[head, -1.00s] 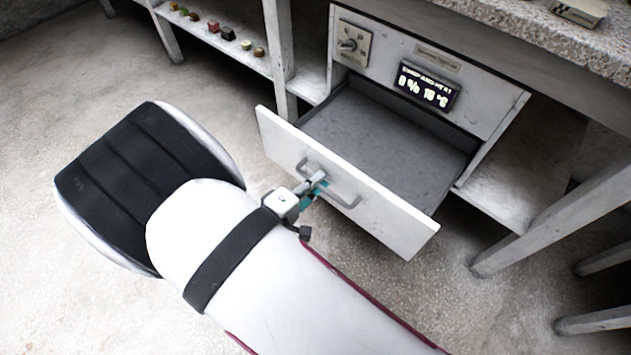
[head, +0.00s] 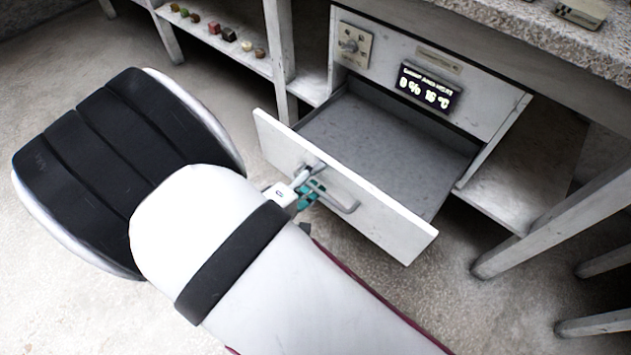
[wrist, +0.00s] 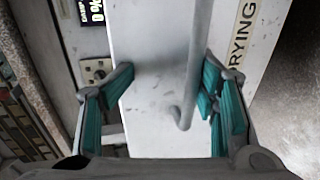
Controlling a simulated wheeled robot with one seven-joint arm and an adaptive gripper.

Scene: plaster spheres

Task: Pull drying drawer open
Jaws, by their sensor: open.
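The drying drawer (head: 385,160) is pulled well out of the white cabinet, and its grey inside looks empty. Its white front carries a grey bar handle (head: 345,203). My gripper (head: 311,190) is at the left part of this handle. In the wrist view my gripper (wrist: 168,78) is open, with its teal-padded fingers spread apart. The handle bar (wrist: 195,60) runs between the fingers, nearer the right one. The label with "DRYING" (wrist: 243,30) shows on the drawer front. Whether a finger touches the bar cannot be told.
A lit display (head: 428,90) and a knob plate (head: 354,45) sit on the cabinet above the drawer. Small coloured pieces lie on a shelf (head: 262,66) at the back left. A table leg (head: 540,225) stands to the right. The floor before the drawer is clear beside my arm.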

